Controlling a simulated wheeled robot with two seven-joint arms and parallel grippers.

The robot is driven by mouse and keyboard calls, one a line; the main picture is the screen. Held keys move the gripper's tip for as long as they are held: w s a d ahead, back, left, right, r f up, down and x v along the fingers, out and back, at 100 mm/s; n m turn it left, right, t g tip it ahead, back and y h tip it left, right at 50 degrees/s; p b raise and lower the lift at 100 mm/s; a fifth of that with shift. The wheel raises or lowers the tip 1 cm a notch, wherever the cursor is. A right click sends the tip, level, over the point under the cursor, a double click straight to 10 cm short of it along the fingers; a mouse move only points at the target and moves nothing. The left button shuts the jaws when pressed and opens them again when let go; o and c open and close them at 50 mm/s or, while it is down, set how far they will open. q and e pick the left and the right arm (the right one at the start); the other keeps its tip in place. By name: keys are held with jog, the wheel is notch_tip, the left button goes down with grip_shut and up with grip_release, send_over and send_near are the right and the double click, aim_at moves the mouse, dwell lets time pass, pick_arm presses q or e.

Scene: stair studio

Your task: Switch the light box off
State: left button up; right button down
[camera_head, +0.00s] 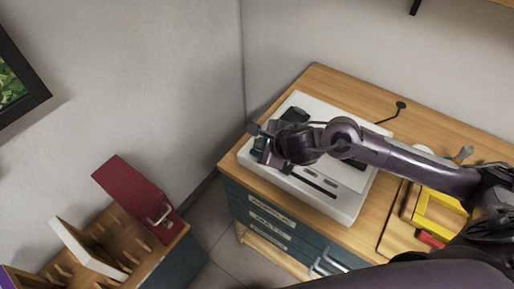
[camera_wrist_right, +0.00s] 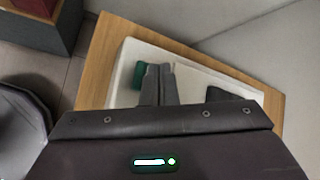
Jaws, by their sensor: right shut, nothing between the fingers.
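The light box (camera_head: 345,205) is a flat white box with a pale top panel and dark slots along its front strip, on a wooden-topped cabinet. Its white top also shows in the right wrist view (camera_wrist_right: 140,52). My right gripper (camera_head: 264,146) is over the box's left end, fingers shut and empty. In the right wrist view, the shut fingers (camera_wrist_right: 159,70) point at the box beside a dark green part (camera_wrist_right: 138,76), partly hidden behind them. I cannot tell whether they touch it, nor whether the box is lit. My left gripper is not in view.
The cabinet top (camera_head: 315,80) has a yellow frame (camera_head: 436,212) and a small red piece (camera_head: 430,240) at the right. A wooden rack (camera_head: 110,235) with a red binder (camera_head: 138,198) stands lower left. Walls close in behind.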

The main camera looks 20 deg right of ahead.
notch_tip(320, 180, up, 6)
jog(key=p, duration=0.3)
jog(key=shift+f+p, duration=0.1)
jog(key=shift+p, duration=0.3)
